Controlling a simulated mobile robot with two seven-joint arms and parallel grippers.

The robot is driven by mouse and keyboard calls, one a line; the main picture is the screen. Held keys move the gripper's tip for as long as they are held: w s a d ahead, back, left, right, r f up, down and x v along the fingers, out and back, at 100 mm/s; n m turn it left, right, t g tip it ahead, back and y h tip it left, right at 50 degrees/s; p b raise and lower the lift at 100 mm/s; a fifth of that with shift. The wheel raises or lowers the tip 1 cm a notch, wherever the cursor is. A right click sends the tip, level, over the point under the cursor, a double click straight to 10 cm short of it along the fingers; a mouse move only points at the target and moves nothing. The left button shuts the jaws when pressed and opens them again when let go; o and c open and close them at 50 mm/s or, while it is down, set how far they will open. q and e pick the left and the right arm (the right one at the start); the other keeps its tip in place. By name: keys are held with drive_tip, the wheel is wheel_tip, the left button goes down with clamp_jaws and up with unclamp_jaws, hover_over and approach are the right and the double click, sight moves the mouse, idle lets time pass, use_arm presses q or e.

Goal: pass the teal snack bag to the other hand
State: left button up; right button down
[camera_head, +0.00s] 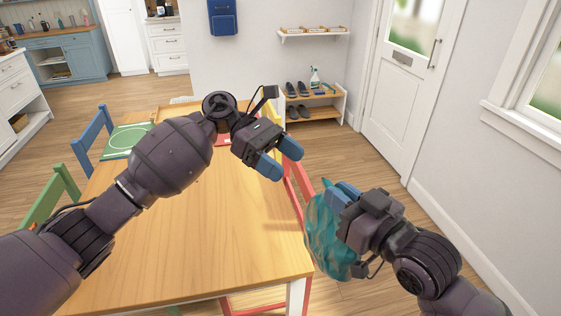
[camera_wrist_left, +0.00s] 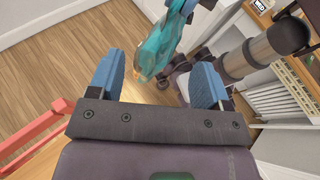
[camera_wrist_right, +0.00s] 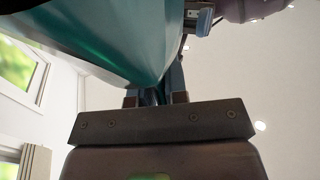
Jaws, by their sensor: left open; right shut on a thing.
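The teal snack bag (camera_head: 326,238) is held up by my right gripper (camera_head: 343,192), beside the right edge of the table. The bag (camera_wrist_right: 110,35) fills the upper left of the right wrist view, its narrowed end between the shut fingers (camera_wrist_right: 157,95). My left gripper (camera_head: 279,157) is open and empty above the table's far right part, up and left of the bag. In the left wrist view the bag (camera_wrist_left: 165,42) shows beyond and between the open blue fingers (camera_wrist_left: 161,80), apart from them.
The wooden table (camera_head: 215,240) is mostly bare, with a green mat (camera_head: 127,141) at its far left. Blue (camera_head: 94,139), green (camera_head: 45,200) and red chairs (camera_head: 297,180) stand around it. A shoe rack (camera_head: 318,106) and white door (camera_head: 408,75) are behind.

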sight(321, 195)
use_arm(q)
drive_tip(key=shift+m+g+y, duration=0.3)
drive_tip(key=shift+m, duration=0.4)
drive_tip(key=x, duration=1.2)
drive_tip(key=shift+s+a+f, duration=0.2)
drive_tip(key=shift+s, duration=0.1)
drive_tip(key=c, duration=0.9)
clamp_jaws()
use_arm(e)
drive_tip(key=c, duration=1.2)
unclamp_jaws()
drive_tip(key=shift+s, duration=0.1)
drive_tip(key=shift+c, duration=0.2)
use_arm(q)
drive_tip(key=shift+r, duration=0.15)
use_arm(e)
drive_tip(key=shift+o, duration=0.8)
drive_tip(key=shift+a, duration=0.1)
drive_tip(key=shift+f, duration=0.1)
